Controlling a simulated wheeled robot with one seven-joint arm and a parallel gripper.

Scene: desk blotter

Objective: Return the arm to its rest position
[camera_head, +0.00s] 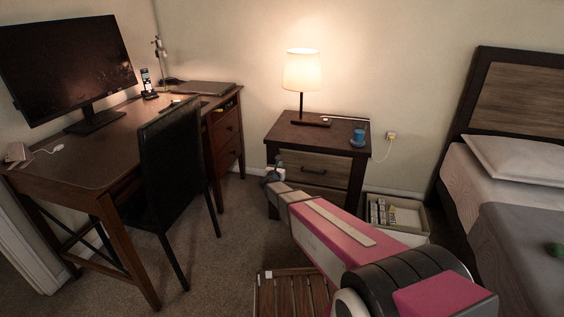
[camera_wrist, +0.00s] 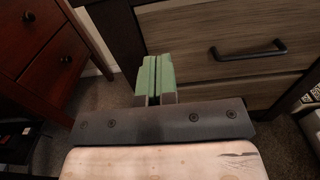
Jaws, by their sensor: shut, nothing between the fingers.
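My arm, pink and white, reaches from the lower right of the head view toward the nightstand (camera_head: 310,160). My gripper (camera_head: 272,172) is at its far end, in front of the nightstand's drawers, and is small in that view. In the wrist view my gripper (camera_wrist: 155,78) shows two green finger pads pressed together with nothing between them. The nightstand's wooden drawer front (camera_wrist: 215,35) with a black handle (camera_wrist: 248,52) lies beyond the fingers. I cannot tell how far the fingertips are from it.
A desk (camera_head: 90,150) with a monitor (camera_head: 68,68) and a black chair (camera_head: 180,165) stand at left. A lit lamp (camera_head: 302,72) and blue cup (camera_head: 358,136) are on the nightstand. A storage box (camera_head: 408,203), slatted wooden piece (camera_head: 290,292) and bed (camera_head: 490,190) are near my arm.

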